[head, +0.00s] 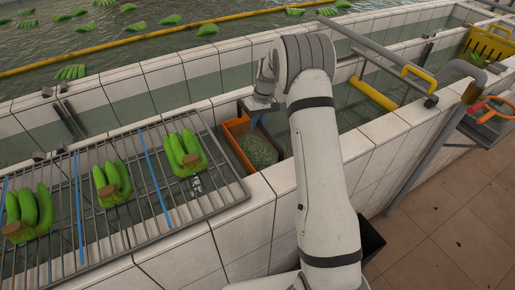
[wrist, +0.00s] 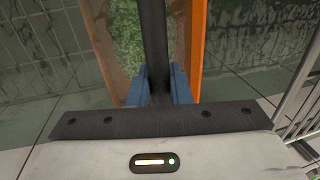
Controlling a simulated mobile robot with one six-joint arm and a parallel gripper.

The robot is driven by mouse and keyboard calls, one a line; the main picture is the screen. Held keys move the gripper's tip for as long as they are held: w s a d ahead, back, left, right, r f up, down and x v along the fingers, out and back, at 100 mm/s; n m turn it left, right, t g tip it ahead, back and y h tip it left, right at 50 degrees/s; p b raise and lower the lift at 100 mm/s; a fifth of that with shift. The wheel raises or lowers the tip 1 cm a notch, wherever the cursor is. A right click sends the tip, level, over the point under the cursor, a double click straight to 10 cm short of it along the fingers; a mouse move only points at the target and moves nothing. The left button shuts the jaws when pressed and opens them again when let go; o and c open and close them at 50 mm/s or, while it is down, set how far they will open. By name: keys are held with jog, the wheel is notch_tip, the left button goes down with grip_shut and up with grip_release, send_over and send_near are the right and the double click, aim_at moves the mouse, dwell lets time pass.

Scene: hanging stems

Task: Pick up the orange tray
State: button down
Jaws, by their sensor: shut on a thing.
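The orange tray (head: 234,126) is in the trough behind the tiled wall in the head view, with grey-green bits inside. In the wrist view its orange wall (wrist: 197,45) stands to the right of a dark bar (wrist: 154,45) that crosses above the tray. My gripper (wrist: 158,88) has its blue fingers shut on this bar, which looks like the tray's handle. In the head view my gripper (head: 256,122) is over the tray. My arm hides part of the tray's right side, and I cannot tell whether its bottom touches anything.
Tiled walls (head: 240,222) close in the trough. A metal rack (head: 110,220) with several green banana bunches (head: 184,154) stands at the left. A yellow bar (head: 372,93) and rails are at the right. A yellow crate (head: 488,43) is at the far right.

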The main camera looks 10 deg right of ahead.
jog(key=shift+r, duration=0.15)
notch_tip(320, 180, up, 18)
jog(key=b, duration=0.2)
dwell(0.6)
jog(key=c, duration=1.9)
grip_release()
grip_shut()
